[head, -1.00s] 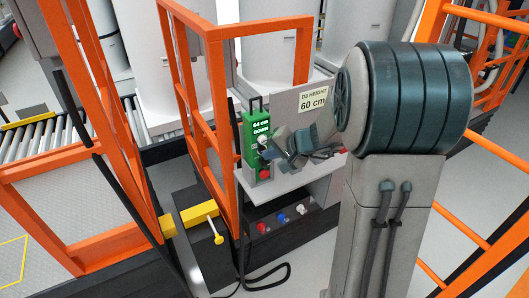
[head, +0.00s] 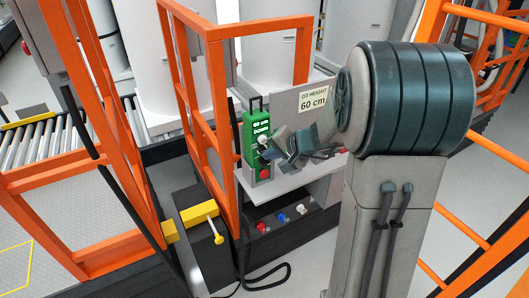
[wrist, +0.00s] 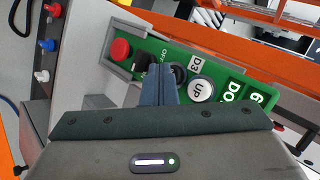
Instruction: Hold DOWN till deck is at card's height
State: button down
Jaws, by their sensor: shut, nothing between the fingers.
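A green control pendant (head: 255,140) stands on the grey shelf in the head view; its display appears to read 60 cm, DOWN. The card (head: 313,99) behind it reads D3 HEIGHT 60 cm.
Orange railings (head: 188,90) stand left of the pendant. A yellow latch (head: 199,212) sits on a dark block. A roller conveyor (head: 40,140) is at left.

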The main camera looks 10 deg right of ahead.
jog(key=shift+s+d+b, duration=0.25)
jog(key=shift+s+b, duration=0.2)
jog(key=shift+s, duration=0.35)
jog(key=s, duration=0.1)
jog(key=s+d+b, duration=0.1)
jog(key=s, duration=0.2)
jog(key=shift+s+d+b, duration=0.3)
jog(key=shift+s+b, duration=0.05)
jog(key=shift+b, duration=0.05)
dwell(0.6)
jog(key=s+a+r+n+g+h, duration=0.1)
jog(key=s+a+n+g, duration=0.35)
jog(key=s, duration=0.65)
jog(key=s+d+n+h, duration=0.3)
jog(key=s+h, duration=0.2)
jog(key=s, duration=0.3)
jog(key=shift+d+r, duration=0.15)
jog(key=shift+r, duration=0.3)
